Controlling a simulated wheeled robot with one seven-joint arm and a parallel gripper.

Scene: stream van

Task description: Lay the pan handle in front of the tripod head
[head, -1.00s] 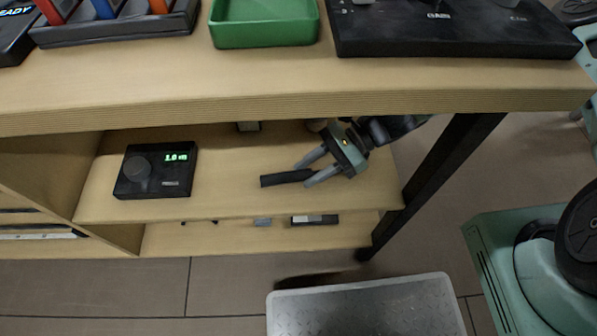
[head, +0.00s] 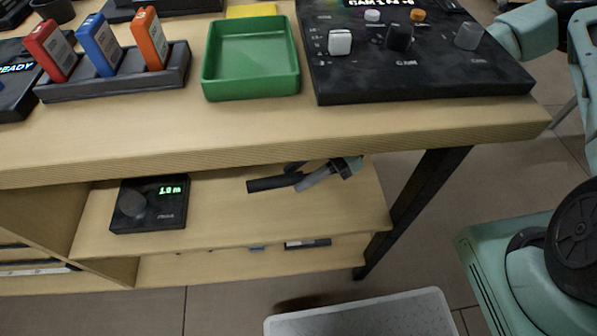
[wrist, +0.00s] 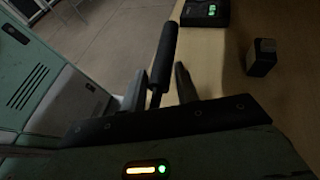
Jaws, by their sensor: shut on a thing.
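The pan handle, a black rod with a thick grip (head: 268,185), is between the fingers of my gripper (head: 315,178), which is shut on it. In the head view they are over the upper shelf, below the tabletop, and the top edge hides part of my gripper. The handle (wrist: 165,55) also shows in the wrist view, pointing away from my gripper (wrist: 158,92) along the wooden shelf edge. I cannot make out the tripod head for certain in any view.
A black box with a dial and green display (head: 150,204) stands on the shelf (head: 225,222), left of the handle. A small dark block (wrist: 261,57) stands on the shelf in the wrist view. The tabletop (head: 200,137) overhangs the shelf. A dark table leg (head: 410,210) stands at right.

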